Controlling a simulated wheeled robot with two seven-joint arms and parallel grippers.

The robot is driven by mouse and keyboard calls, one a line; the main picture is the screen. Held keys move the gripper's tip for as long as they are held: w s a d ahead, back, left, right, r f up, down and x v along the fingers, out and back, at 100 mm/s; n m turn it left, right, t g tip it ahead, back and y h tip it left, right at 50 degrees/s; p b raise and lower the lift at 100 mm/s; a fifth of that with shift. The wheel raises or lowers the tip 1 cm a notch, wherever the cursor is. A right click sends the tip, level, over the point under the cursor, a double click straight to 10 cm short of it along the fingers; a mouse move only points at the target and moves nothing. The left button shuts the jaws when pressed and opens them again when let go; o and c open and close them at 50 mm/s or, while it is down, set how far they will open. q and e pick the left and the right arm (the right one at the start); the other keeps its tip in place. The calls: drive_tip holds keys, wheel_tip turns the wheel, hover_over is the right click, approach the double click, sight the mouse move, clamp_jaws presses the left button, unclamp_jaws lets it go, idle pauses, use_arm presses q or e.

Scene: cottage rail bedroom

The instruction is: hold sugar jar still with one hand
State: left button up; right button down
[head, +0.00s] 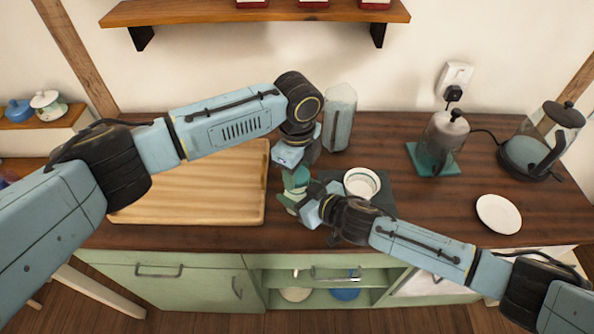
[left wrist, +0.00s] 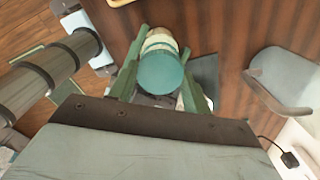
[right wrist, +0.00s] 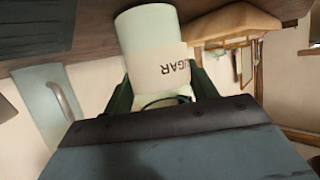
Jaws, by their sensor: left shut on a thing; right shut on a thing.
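The sugar jar (head: 291,198) stands near the front middle of the counter, mostly hidden by my grippers in the head view. Its teal lid (left wrist: 161,73) shows large in the left wrist view, on top of the jar. My left gripper (head: 296,173) comes from above and is shut on the lid, with a finger on each side. My right gripper (head: 303,201) comes from the right and is shut on the pale jar body (right wrist: 148,30). In the right wrist view the cream label, partly reading SUGAR, is upside down between its fingers.
A wooden board (head: 190,208) lies left of the jar. A white bowl (head: 362,183) on a dark mat (head: 382,207) stands close on the right. A tall pale container (head: 340,118), a canister (head: 443,145), a kettle (head: 545,140) and a white plate (head: 498,214) are farther off.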

sight(297, 174)
use_arm(q)
drive_tip(key=shift+r, duration=0.35)
drive_tip(key=shift+r, duration=1.9)
use_arm(e)
drive_tip(key=shift+c, duration=1.9)
unclamp_jaws()
drive_tip(key=shift+d, duration=0.1)
